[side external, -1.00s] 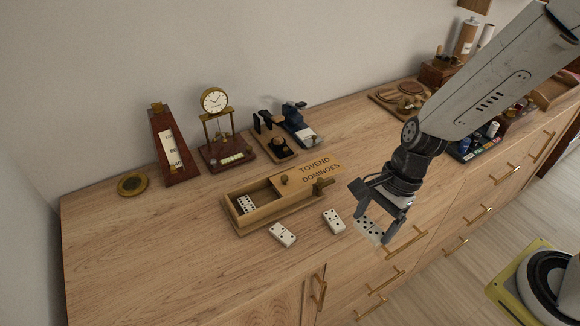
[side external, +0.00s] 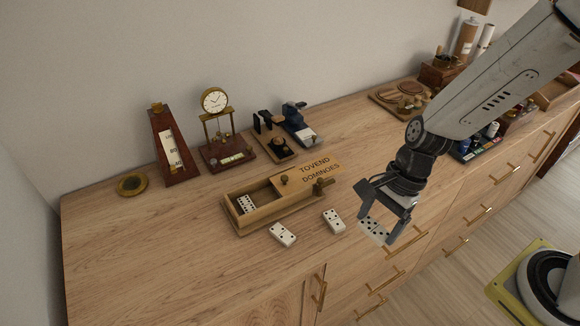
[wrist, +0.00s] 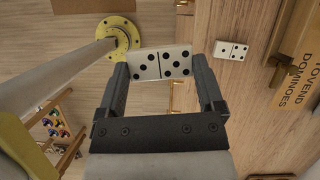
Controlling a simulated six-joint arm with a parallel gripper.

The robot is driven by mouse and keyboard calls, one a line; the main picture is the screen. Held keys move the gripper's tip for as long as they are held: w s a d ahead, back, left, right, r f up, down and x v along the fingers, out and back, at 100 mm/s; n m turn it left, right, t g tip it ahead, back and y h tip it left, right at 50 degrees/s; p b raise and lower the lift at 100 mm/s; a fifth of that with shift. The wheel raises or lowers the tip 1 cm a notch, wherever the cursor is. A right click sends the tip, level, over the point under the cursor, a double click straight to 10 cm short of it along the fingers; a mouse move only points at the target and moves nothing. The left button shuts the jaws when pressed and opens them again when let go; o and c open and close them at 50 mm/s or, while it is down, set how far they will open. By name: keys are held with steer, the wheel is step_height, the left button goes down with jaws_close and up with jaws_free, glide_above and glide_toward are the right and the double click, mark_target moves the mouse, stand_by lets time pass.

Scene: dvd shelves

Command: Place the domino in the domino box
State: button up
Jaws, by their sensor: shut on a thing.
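My gripper (side external: 376,223) is shut on a white domino (side external: 374,231) with black dots, near the front edge of the cabinet top. In the wrist view the domino (wrist: 160,64) spans between the two fingertips. The wooden domino box (side external: 262,218), labelled "Tovend Dominoes", is to the left of my gripper. Its lid is slid partly aside, and dominoes (side external: 246,204) stand in its open left end. Two loose dominoes lie on the wood in front of the box, one on the left (side external: 283,234) and one nearer my gripper (side external: 333,221).
A metronome (side external: 172,150), a gold clock (side external: 215,100), a brass disc (side external: 132,184) and a small blue device (side external: 297,125) stand behind the box. Round wooden pieces (side external: 405,96) are at the back right.

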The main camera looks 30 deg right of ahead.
steer(key=shift+w+d+n, duration=0.1)
steer(key=shift+w+n, duration=0.4)
steer(key=shift+n, duration=0.1)
steer(key=w+d+n+g+h, duration=0.4)
steer(key=w+d+n, duration=0.7)
steer(key=d+n, duration=0.2)
steer(key=shift+w+d+r+n+h, duration=0.25)
steer(key=shift+r+n+h, duration=0.05)
steer(key=shift+n, duration=0.9)
steer(key=a+r+m+t+y, duration=0.3)
steer(key=a+m+t+y, duration=0.1)
steer(key=a+m, duration=1.4)
steer(key=shift+a+t+y, duration=0.15)
steer(key=shift+t+y, duration=0.15)
steer(key=shift+w+f, duration=0.1)
